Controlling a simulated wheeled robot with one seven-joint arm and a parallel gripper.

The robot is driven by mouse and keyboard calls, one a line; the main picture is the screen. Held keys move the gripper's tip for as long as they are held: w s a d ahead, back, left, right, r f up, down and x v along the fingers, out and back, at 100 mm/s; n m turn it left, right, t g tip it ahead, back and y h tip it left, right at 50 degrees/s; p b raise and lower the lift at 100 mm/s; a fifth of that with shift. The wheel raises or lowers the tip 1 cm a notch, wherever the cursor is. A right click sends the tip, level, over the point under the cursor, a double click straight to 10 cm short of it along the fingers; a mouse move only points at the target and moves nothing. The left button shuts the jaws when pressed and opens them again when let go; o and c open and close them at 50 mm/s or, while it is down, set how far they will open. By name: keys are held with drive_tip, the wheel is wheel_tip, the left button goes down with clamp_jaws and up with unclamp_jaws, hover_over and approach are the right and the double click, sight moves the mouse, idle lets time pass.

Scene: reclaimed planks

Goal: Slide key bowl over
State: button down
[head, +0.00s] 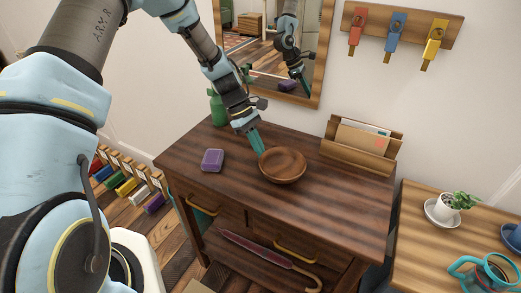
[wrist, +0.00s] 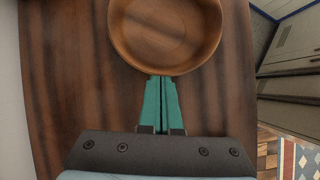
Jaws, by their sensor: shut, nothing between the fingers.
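The key bowl (head: 283,167) is a round, shallow wooden bowl, upright and empty on the dark wooden console table (head: 340,190). My gripper (head: 258,146), with teal fingers, is shut and empty at the bowl's left rim in the head view. In the wrist view the bowl (wrist: 166,30) fills the top middle, cut off by the frame edge. The closed fingertips (wrist: 160,80) are at its near rim. I cannot tell for sure whether they touch it.
A wooden letter holder (head: 360,143) stands at the back right. Keys hang on a wall rack (head: 402,22). The tabletop right and front of the bowl is clear.

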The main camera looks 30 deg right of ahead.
drive_tip(key=s+d, duration=0.2)
drive_tip(key=s, duration=0.2)
drive_tip(key=s+d, duration=0.2)
drive_tip(key=s, duration=0.3)
drive_tip(key=s+d, duration=0.2)
drive_tip(key=s, duration=0.3)
drive_tip(key=shift+s+d, duration=0.15)
drive_tip(key=shift+s, duration=0.1)
